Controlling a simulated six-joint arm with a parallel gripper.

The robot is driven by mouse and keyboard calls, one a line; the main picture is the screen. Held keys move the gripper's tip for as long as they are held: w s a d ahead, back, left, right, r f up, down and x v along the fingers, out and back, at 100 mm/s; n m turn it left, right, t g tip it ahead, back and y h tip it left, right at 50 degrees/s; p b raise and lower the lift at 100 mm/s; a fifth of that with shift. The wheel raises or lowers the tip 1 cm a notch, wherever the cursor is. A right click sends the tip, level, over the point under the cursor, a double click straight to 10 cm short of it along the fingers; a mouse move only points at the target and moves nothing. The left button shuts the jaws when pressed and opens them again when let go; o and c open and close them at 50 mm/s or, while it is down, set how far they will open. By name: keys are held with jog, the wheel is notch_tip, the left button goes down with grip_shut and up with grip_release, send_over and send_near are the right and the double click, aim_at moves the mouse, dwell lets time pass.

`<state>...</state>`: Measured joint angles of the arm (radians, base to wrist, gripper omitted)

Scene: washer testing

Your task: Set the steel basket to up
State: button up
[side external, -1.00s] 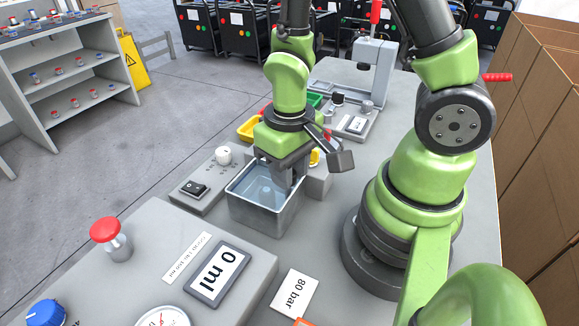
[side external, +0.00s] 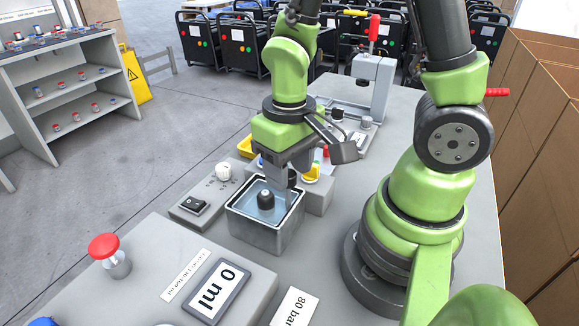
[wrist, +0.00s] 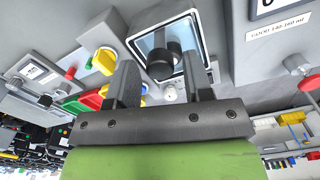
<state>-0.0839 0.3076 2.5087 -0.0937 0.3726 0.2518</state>
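A square metal tank (side external: 273,238) with clear bluish liquid stands on the bench in the side view; it also shows at the top of the wrist view (wrist: 203,30). A black knob-like piece (side external: 266,200) stands upright inside it, and shows in the wrist view (wrist: 160,66). I cannot make out the steel basket itself below that piece. My gripper (side external: 291,183) is at the tank's back right edge. In the wrist view my gripper (wrist: 160,72) has its fingers apart, with the black piece beyond and between them; no grip on it shows.
A switch box with a white knob (side external: 223,172) sits left of the tank. A grey block with a yellow knob (side external: 312,172) is just behind it. A panel with a 0 ml display (side external: 216,290) and red button (side external: 103,246) lies in front. A press (side external: 372,90) stands at the back.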

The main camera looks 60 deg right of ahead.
jog(key=shift+o, duration=0.3)
notch_tip(320, 180, up, 10)
dwell(0.6)
jog(key=s+a+r+m+t+y, duration=0.1)
jog(key=s+r+t+y, duration=0.1)
jog(key=s+r+t, duration=0.2)
jog(key=shift+s+r+t, duration=0.3)
jog(key=shift+r+t, duration=1.3)
jog(key=shift+r, duration=0.05)
dwell(0.8)
